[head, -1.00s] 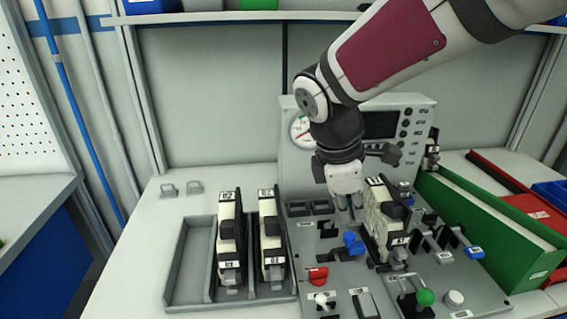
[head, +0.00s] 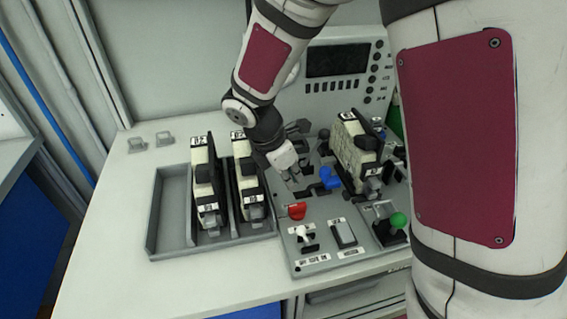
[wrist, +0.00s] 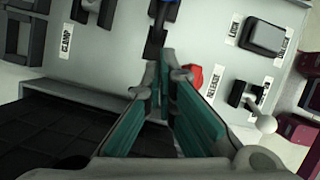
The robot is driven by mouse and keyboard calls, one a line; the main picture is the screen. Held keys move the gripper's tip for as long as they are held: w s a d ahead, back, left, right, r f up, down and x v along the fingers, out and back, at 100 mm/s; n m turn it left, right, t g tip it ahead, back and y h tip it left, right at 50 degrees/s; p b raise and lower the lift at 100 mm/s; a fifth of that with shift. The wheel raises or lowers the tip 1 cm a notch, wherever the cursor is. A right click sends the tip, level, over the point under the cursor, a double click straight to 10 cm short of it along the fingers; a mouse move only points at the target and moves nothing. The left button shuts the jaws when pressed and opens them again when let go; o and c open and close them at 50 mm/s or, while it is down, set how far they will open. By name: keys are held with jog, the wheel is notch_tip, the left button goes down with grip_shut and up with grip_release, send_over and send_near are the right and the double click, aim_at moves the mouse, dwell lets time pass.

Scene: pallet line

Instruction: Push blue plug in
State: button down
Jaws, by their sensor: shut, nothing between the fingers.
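The blue plug (head: 329,179) is on the grey control panel, left of a cream-and-black module seated there. Only its blue end (wrist: 171,9) shows at the top edge of the wrist view, near a dark stem. My gripper (head: 293,179) is low over the panel, just left of the plug and apart from it. Its teal finger pads (wrist: 165,65) are shut with nothing held. How deep the plug sits cannot be told.
A red knob (head: 297,211), a white-tipped lever (head: 304,233) and a rocker switch (head: 343,233) are in front of my gripper. The grey tray (head: 170,245) with two modules (head: 205,185) stands left. A green-knobbed lever (head: 398,221) is at right.

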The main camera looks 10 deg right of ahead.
aim_at(322, 172)
jog(key=shift+w+d, duration=0.25)
jog(key=shift+d, duration=0.75)
jog(key=shift+w+d, duration=0.25)
jog(key=shift+d, duration=0.75)
jog(key=d+p, duration=0.1)
jog(key=d, duration=0.2)
jog(key=shift+d, duration=0.25)
